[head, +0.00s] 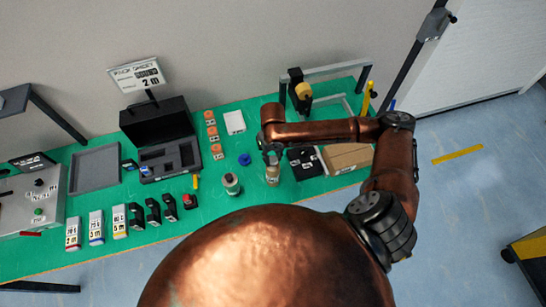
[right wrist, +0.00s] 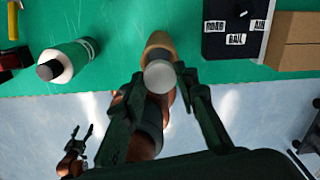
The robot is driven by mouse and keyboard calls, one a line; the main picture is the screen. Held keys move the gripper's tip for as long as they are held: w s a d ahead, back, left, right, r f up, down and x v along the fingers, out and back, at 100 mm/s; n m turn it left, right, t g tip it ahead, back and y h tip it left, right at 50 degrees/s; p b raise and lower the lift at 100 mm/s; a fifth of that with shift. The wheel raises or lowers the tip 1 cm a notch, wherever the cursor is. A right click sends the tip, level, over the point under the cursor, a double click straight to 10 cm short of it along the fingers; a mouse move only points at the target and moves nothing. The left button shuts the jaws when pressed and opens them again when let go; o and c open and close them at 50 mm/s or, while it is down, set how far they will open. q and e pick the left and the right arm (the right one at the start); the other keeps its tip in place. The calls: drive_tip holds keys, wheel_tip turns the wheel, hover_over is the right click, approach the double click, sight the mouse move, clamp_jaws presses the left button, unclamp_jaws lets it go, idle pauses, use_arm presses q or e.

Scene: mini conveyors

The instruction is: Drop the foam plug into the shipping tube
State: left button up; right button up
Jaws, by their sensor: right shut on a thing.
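The shipping tube (head: 272,177) is a short tan cylinder on the green table in the head view, just under my right gripper (head: 271,157). In the right wrist view the tan tube (right wrist: 159,42) shows behind a pale grey round foam plug (right wrist: 159,77). My right gripper (right wrist: 161,77) is shut on the plug, with a finger on each side. The plug overlaps the tube in this view and hides part of it; I cannot tell whether it is above the mouth or partly in it. My left gripper (right wrist: 81,133) is small at the lower left there, its fingers apart and empty.
A white bottle with a dark cap (head: 231,184) and a blue round item (head: 244,159) stand left of the tube. A black labelled box (head: 304,162) and a cardboard box (head: 347,157) lie to the right. An open black case (head: 165,150) is farther left.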

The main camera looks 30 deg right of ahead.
drive_tip(key=shift+w+p, duration=0.1)
drive_tip(key=shift+p, duration=0.3)
drive_tip(key=shift+f+b, duration=0.45)
drive_tip(key=shift+f, duration=1.8)
drive_tip(key=o, duration=1)
drive_tip(key=shift+f, duration=0.1)
